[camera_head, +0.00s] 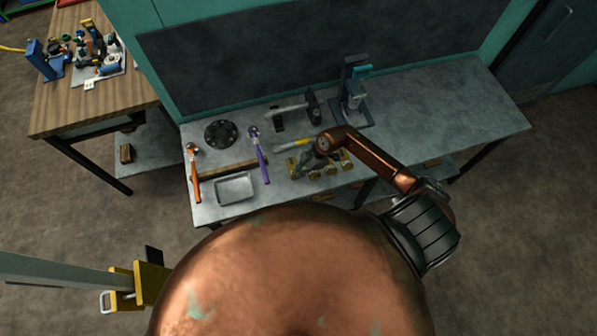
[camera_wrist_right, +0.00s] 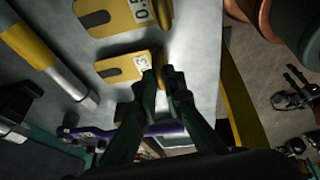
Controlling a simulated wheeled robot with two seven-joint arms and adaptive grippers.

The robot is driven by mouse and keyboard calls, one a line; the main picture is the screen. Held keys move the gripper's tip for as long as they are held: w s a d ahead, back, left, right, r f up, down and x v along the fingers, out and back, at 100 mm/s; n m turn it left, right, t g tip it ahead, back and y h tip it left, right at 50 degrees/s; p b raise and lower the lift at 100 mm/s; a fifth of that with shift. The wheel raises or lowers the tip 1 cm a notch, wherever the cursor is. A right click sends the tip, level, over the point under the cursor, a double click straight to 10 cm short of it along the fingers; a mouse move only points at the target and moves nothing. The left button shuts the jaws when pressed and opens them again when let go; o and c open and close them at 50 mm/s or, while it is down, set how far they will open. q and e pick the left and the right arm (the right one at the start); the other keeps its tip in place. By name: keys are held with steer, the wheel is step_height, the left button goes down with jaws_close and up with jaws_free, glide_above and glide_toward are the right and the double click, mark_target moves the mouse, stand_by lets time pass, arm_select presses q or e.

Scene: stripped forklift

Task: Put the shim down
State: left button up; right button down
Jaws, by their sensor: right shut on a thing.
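Several yellow shims with white number labels lie in a row on the grey workbench (camera_head: 450,115) in the head view. My right gripper (camera_head: 308,163) is low over this row, reaching in from the right. In the right wrist view the right gripper (camera_wrist_right: 163,76) is shut on a yellow shim (camera_wrist_right: 118,66), at its labelled end. The shim is close over the bench top; I cannot tell if it touches. Its slotted end points left. Another shim (camera_wrist_right: 108,17) lies beside it, labelled 0.5. The fingers hide part of the held shim. My left gripper is not in view.
A metal tray (camera_head: 236,189), a purple-handled tool (camera_head: 262,160), an orange-handled tool (camera_head: 194,173) and a black round disc (camera_head: 221,134) are left of the shims. The bench's right part is clear.

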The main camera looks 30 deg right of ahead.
steer(key=shift+f, duration=0.45)
steer(key=shift+f, duration=0.1)
steer(key=c, duration=2)
jaws_free()
steer(key=shift+c, duration=0.2)
steer(key=b+v, duration=0.1)
steer(key=v, duration=1.1)
